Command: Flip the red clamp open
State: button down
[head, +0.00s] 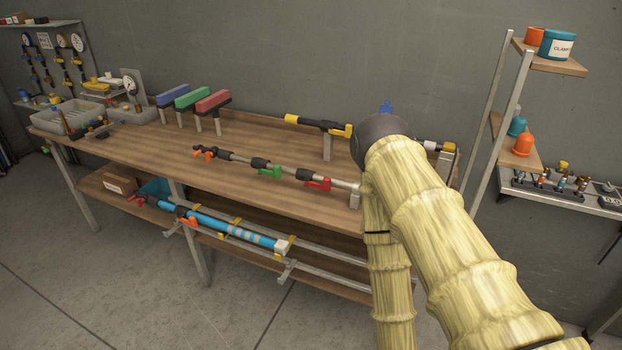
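A red clamp (318,184) sits on a grey rod (290,171) on the workbench, near the rod's right end. A green clamp (270,173) is to its left on the same rod. The red clamp is small here, and I cannot tell whether it is open or shut. My arm, in a pale yellow sleeve, reaches in from the lower right. Its dark rounded joint is above and right of the red clamp. My gripper's fingers do not show; the arm hides that area.
The wooden workbench (130,168) has blue, green and red blocks (212,100) on stands at the back. A black and yellow tool (320,125) is on a post behind the rod. A blue tube (225,227) lies below. A shelf rack (550,61) stands right.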

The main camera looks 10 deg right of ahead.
aim_at(325, 185)
jog(key=u, duration=0.5)
jog(key=k, duration=1.15)
jog(key=u, duration=0.65)
jog(key=i, duration=1.7)
jog(key=z, duration=1.25)
jog(key=i, duration=0.65)
jog(key=z, duration=0.55)
